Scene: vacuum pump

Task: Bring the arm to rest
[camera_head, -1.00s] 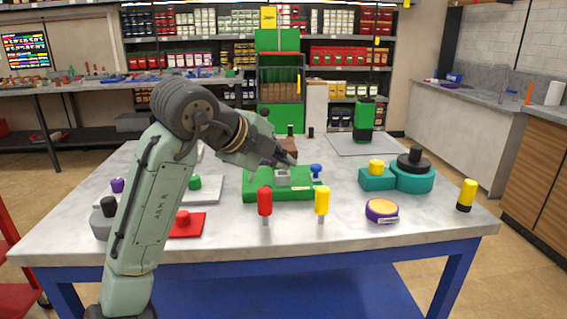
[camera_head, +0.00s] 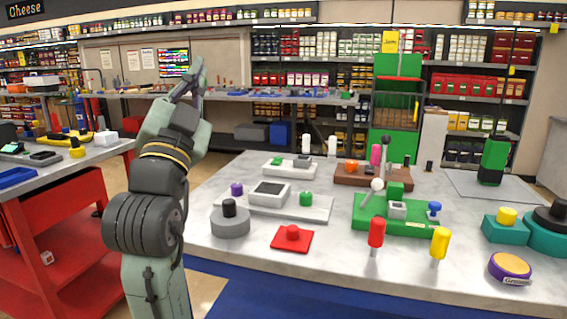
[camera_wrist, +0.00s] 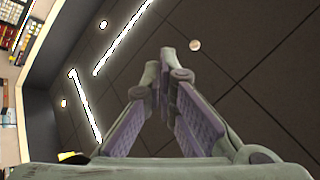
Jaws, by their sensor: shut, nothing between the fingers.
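My arm rises at the left of the head view, in front of the marble-topped table (camera_head: 330,262). My gripper (camera_head: 199,68) points upward at its top end, well above and left of the things on the table. In the wrist view the gripper's two fingers (camera_wrist: 165,55) meet near their tips, with nothing between them. That view looks up at the dark ceiling. A green block with a grey part and a lever (camera_head: 412,222) sits on the table, clear of the gripper.
A red knob base (camera_head: 292,238), a grey disc (camera_head: 230,222), red (camera_head: 376,232) and yellow (camera_head: 439,242) handles and a purple-yellow disc (camera_head: 510,266) stand on the table. A red workbench (camera_head: 70,210) is close at left. Ceiling lights (camera_wrist: 85,105) show overhead.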

